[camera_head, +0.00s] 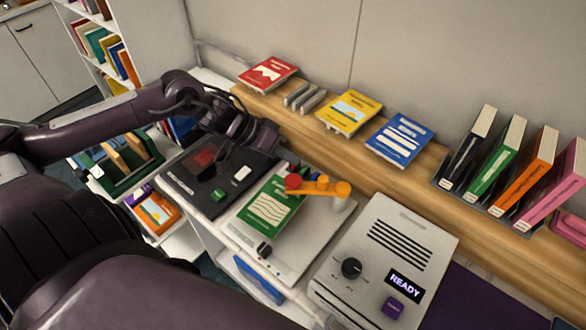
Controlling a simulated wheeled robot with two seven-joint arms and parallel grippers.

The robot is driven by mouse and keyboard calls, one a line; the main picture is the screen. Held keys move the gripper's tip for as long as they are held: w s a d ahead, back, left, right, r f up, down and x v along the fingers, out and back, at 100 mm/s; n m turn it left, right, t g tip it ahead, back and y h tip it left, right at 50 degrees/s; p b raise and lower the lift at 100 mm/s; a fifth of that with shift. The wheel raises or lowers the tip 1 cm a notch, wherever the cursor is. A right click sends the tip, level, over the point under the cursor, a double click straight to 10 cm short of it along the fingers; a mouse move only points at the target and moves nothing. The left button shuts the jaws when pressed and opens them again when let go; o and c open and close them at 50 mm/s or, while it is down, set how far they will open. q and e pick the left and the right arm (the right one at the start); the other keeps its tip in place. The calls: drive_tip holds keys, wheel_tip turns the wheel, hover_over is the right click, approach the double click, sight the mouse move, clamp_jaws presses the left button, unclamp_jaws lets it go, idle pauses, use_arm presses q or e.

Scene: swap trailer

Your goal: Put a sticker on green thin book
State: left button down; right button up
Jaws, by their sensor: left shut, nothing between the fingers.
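A thin green book (270,208) with a white label lies flat on a white plate-like device (310,232). An orange arm (318,187) with a red round end reaches from a pale post (341,196) over the book's upper right corner. I cannot tell whether it touches the cover. My left gripper (264,138) is shut and empty. It is above the far edge of a black panel (200,190), behind and a little left of the green book. Its fingertips are small and dark here. I see no sticker that I can make out. My right gripper is out of view.
A grey machine (385,255) with a READY display stands right of the book. Behind, a wooden shelf carries red (268,74), yellow (349,112) and blue (400,138) books. Several upright books stand at right. A green crate (128,176) is at left.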

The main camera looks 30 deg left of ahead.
sight(288, 180)
use_arm(q)
wheel_tip(288, 180, down, 3)
drive_tip(key=shift+f+b, duration=0.1)
drive_tip(key=shift+b, duration=1.05)
drive_tip(key=shift+f+b, duration=0.4)
drive_tip(key=shift+f, duration=0.45)
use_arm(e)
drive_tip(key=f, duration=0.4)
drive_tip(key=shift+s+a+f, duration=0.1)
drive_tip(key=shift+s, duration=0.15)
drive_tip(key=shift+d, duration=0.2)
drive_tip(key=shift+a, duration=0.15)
use_arm(q)
drive_tip(key=shift+f, duration=0.1)
drive_tip(key=shift+f, duration=0.3)
